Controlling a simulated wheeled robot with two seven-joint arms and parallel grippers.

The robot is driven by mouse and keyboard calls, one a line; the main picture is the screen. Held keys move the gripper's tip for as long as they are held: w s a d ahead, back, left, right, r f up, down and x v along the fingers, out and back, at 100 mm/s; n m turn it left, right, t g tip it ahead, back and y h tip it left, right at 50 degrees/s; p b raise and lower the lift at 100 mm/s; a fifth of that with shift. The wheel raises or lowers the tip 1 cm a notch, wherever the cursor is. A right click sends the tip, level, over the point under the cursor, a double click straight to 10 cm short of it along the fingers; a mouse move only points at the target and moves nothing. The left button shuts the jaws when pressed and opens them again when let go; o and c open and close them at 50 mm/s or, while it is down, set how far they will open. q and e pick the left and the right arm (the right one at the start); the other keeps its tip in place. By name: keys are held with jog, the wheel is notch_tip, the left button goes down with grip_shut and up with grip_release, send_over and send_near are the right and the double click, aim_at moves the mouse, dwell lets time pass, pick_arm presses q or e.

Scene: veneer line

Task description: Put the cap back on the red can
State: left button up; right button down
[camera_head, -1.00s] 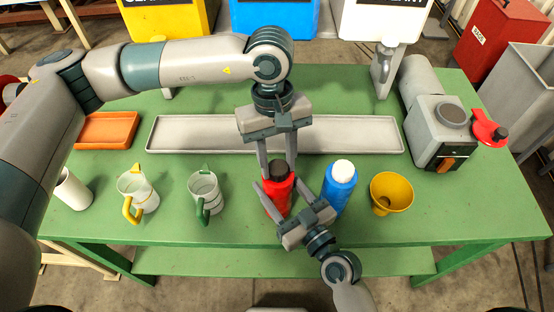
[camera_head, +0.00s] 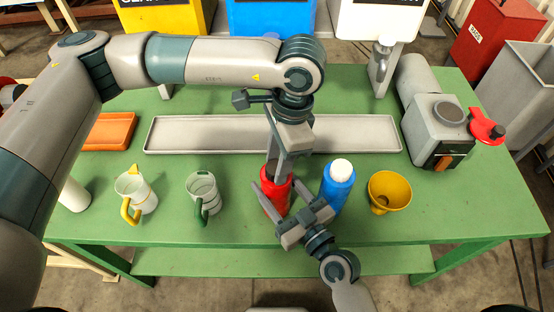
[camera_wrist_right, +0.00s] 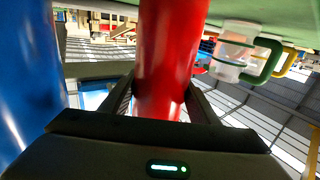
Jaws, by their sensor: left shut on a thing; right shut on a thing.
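The red can (camera_head: 275,203) stands upright at the front of the green table. My right gripper (camera_head: 277,187) is shut on its body from the front; the right wrist view also shows the red can (camera_wrist_right: 168,60) between the fingers. My left gripper (camera_head: 276,168) is above the can, shut on the dark cap (camera_head: 270,169) at the can's top. The left fingers partly hide the cap, and I cannot tell whether it is fully seated.
A blue can with a white cap (camera_head: 337,185) stands close on the right, then a yellow funnel-like cup (camera_head: 390,191). Two pale jugs (camera_head: 203,187) stand left. A long grey tray (camera_head: 190,137) lies behind. A grey machine (camera_head: 434,125) stands at the right.

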pick_arm(q)
jog(key=m, duration=0.2)
jog(key=shift+m, duration=0.3)
jog(key=o, duration=1)
jog(key=shift+r, duration=2.25)
